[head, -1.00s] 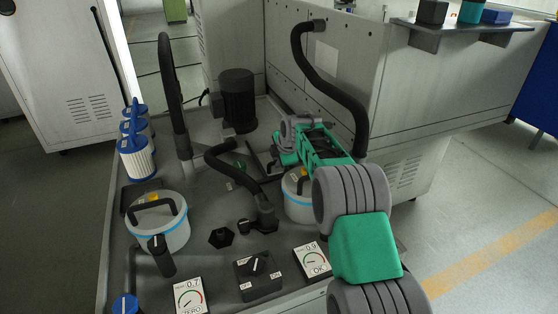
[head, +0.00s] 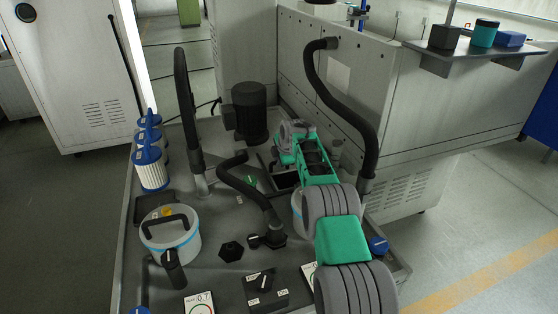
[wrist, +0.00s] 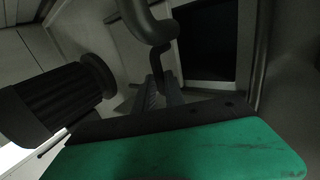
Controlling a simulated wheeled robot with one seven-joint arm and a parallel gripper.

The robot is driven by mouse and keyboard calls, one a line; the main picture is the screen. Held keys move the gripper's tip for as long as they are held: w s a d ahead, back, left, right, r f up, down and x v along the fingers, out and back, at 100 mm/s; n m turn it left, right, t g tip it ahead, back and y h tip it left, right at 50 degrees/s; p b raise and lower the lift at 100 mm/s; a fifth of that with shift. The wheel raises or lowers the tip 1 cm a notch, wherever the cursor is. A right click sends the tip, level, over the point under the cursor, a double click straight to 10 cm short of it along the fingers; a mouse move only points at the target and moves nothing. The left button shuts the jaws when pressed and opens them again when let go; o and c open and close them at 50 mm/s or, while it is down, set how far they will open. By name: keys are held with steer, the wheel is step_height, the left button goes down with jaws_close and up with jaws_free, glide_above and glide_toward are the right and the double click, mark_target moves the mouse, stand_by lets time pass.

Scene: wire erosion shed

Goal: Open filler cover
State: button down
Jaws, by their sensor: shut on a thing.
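My gripper (head: 284,157) reaches down at the far end of my green and grey arm, over the back middle of the grey machine deck. In the wrist view its ridged fingers (wrist: 157,95) are shut at a curved dark grey bar (wrist: 155,30), which looks like the filler cover's handle. A dark square opening (wrist: 203,42) with a pale frame lies beside the bar. In the head view a dark opening (head: 286,181) shows just below my gripper. The cover plate itself is mostly hidden by my arm, so its angle is hard to tell.
A black ribbed motor (head: 249,111) stands close behind left, also in the wrist view (wrist: 55,103). Black hoses (head: 248,188) and (head: 345,112) flank my arm. A white lidded pot (head: 170,236), blue-topped filters (head: 150,165) and dials (head: 199,303) fill the deck.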

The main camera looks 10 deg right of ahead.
steer(key=shift+d+r, duration=0.1)
steer(key=shift+d, duration=0.05)
steer(key=c, duration=1.6)
jaws_free()
steer(key=shift+c, duration=0.2)
steer(key=shift+o, duration=1.2)
steer(key=shift+a, duration=0.2)
steer(key=v, duration=0.7)
steer(key=shift+s+r, duration=0.2)
steer(key=shift+r, duration=0.1)
